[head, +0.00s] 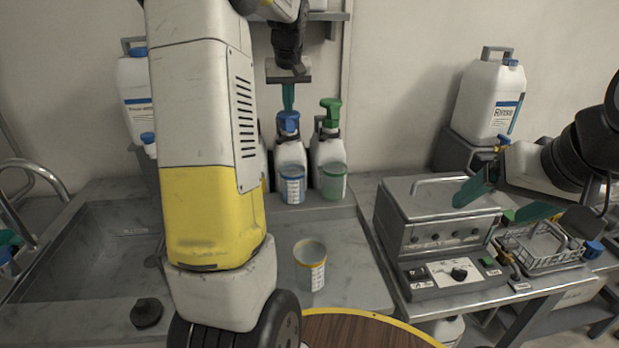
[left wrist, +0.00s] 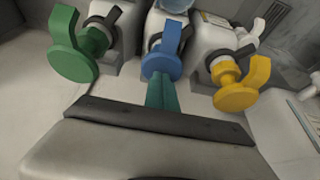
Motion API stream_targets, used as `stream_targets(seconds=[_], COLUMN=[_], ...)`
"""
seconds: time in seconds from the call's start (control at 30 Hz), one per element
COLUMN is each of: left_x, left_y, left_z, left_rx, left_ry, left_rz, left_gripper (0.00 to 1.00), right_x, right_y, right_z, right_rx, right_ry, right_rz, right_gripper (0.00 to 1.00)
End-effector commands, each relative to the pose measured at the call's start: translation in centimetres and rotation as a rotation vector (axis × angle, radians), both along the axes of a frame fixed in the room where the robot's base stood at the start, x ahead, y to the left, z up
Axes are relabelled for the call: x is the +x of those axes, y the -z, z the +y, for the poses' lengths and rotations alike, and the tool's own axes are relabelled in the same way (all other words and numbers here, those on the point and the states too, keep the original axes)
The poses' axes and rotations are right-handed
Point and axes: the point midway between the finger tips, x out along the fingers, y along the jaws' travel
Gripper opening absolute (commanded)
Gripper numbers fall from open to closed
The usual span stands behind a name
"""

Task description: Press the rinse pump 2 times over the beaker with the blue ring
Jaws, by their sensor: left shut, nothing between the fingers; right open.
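A white bottle (head: 290,156) with a blue pump (head: 288,121) stands at the back of the counter. The blue-ring beaker (head: 292,187) stands in front of it. My left gripper (head: 288,104) is shut and empty, pointing down right over the blue pump head. In the left wrist view its fingertips (left wrist: 162,84) meet the edge of the blue pump (left wrist: 162,62); I cannot tell whether they touch. My right gripper (head: 505,202) is open and empty over the right bench.
A green pump (head: 330,111) and green-ring beaker (head: 333,183) stand close on the right. A yellow pump (left wrist: 240,88) shows in the left wrist view. A yellow-ring beaker (head: 310,268) stands nearer. A grey machine (head: 440,220) and wire basket (head: 545,250) are right. My left arm hides part of the counter.

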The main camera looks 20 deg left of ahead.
Motion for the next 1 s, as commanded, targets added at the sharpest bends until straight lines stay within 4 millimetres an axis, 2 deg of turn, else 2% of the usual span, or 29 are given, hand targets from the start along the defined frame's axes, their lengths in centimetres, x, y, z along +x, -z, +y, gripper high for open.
stream_targets(seconds=[0.07, 0.73, 1.0], left_x=[-0.1, -0.1, -0.1], left_y=[0.1, -3.9, -4.2], left_z=[0.0, 0.0, 0.0], left_rx=[-0.001, -0.001, 0.0], left_ry=[-0.001, 0.0, 0.0], left_rz=[0.007, 0.004, 0.003], left_gripper=[0.0, 0.0, 0.0], right_x=[0.0, 0.0, 0.0], right_y=[0.0, 0.0, 0.0], right_z=[0.0, 0.0, 0.0], right_rx=[0.0, 0.0, 0.0], right_ry=[0.0, 0.0, 0.0], right_rz=[0.0, 0.0, 0.0], right_gripper=[0.84, 0.84, 0.84])
